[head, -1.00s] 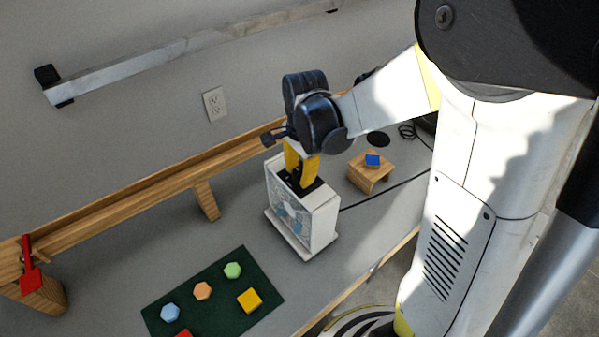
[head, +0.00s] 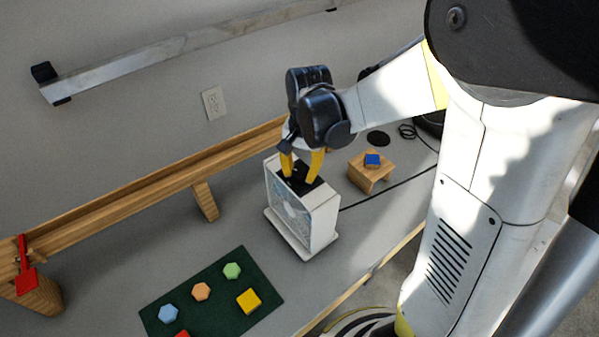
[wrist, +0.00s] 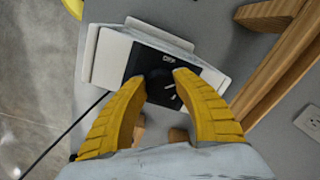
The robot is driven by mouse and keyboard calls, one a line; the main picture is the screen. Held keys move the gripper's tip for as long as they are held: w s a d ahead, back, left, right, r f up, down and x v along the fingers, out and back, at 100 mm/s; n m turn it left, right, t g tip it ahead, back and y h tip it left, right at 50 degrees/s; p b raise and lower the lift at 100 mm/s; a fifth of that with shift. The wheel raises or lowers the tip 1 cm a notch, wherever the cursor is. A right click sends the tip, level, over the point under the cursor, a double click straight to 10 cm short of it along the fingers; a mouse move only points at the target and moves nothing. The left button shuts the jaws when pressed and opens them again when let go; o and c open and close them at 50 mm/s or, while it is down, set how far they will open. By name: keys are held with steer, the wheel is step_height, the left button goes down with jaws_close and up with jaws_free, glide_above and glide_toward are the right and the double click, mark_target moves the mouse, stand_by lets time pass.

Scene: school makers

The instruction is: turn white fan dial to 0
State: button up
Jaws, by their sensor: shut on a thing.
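The white fan (head: 303,219) is a box-shaped unit standing upright on the grey table. Its top carries a black control panel (wrist: 143,62) with a round black dial (wrist: 161,86) that shows light marks. My gripper (head: 302,177) points down over the top of the fan. In the wrist view, the yellow fingers (wrist: 161,77) stand on either side of the dial, with their tips at its edges, shut on it. In the head view the fingers hide the dial. I cannot read which number it points to.
A small wooden stand (head: 370,174) with a blue block (head: 373,160) is right of the fan. A green mat (head: 205,322) with several coloured blocks lies in front. A wooden rail (head: 150,211) runs along the wall behind. Bare table lies left of the fan.

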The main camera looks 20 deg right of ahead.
mark_target(304, 170)
steer(key=n, duration=0.4)
steer(key=shift+d+n, duration=0.1)
steer(key=shift+n, duration=0.2)
steer(key=shift+n+g+b, duration=0.4)
steer(key=shift+n, duration=1.8)
steer(key=o, duration=1.2)
step_height(304, 170, up, 12)
steer(key=shift+d, duration=0.45)
